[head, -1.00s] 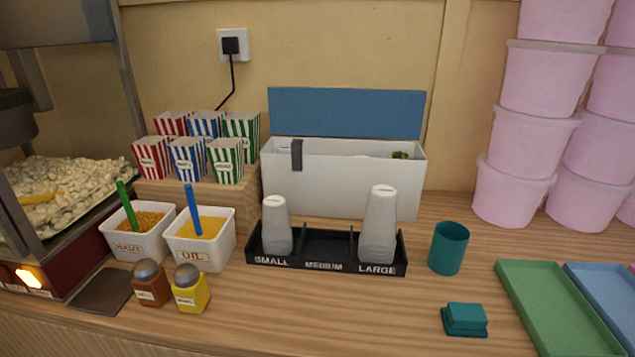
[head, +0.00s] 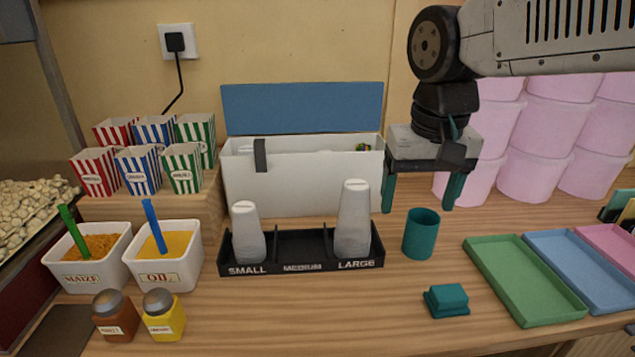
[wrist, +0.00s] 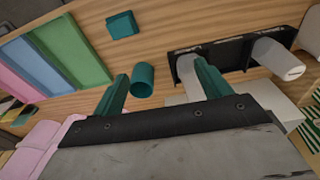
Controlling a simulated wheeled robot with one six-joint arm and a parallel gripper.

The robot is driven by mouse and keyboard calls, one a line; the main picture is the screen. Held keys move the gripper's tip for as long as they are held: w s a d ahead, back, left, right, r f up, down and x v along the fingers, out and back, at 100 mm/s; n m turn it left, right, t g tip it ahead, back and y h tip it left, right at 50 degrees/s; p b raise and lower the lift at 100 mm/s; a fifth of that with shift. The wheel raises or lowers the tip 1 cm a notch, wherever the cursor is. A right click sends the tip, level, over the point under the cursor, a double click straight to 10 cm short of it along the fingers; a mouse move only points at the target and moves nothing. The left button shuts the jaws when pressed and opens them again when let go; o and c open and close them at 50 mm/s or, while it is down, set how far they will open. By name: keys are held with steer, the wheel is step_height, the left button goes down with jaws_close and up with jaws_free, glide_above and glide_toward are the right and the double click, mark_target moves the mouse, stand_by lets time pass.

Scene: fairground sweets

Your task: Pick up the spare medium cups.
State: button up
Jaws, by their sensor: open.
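A black cup rack (head: 300,268) stands on the wooden counter with sections labelled SMALL, MEDIUM and LARGE. A stack of small cups (head: 247,232) is in the left section and a taller stack of large cups (head: 353,220) is in the right one. The MEDIUM section between them is empty. Behind it stands a white box (head: 300,186) with a blue lid (head: 300,108) raised; its contents barely show, and I see no medium cups for certain. My gripper (head: 423,193) is open and empty, pointing down above the counter right of the box; its fingers also show in the wrist view (wrist: 160,82).
A teal cup (head: 421,236) stands below and near my gripper, right of the rack. A teal block (head: 447,300), green tray (head: 520,280) and blue tray (head: 585,265) lie to the right. Pink tubs (head: 535,150) are stacked behind. Popcorn boxes (head: 140,170) stand left of the white box.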

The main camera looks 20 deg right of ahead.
steer(key=w+r+m, duration=0.1)
steer(key=w, duration=0.4)
steer(key=w+a+r+m, duration=0.1)
steer(key=w, duration=0.4)
steer(key=w+r+m, duration=0.1)
steer(key=w, duration=0.4)
steer(key=shift+w+a+m, duration=0.2)
steer(key=shift+w+m, duration=0.1)
steer(key=shift+w, duration=0.05)
steer(key=w+a+f+m, duration=0.1)
steer(key=w, duration=0.5)
steer(key=w+a+f+m, duration=0.1)
steer(key=w+m, duration=0.1)
steer(key=w, duration=0.4)
steer(key=w+a+f+m+h, duration=0.1)
steer(key=w+f, duration=0.1)
steer(key=w, duration=0.4)
steer(key=shift+w+m, duration=0.2)
steer(key=shift+m, duration=0.2)
steer(key=shift+w+d+f, duration=0.1)
steer(key=shift+w+f, duration=0.25)
steer(key=shift+f, duration=0.3)
steer(key=f, duration=0.4)
steer(key=d+f, duration=0.1)
steer(key=f, duration=0.1)
steer(key=shift+w+f, duration=0.3)
steer(key=c, duration=1.4)
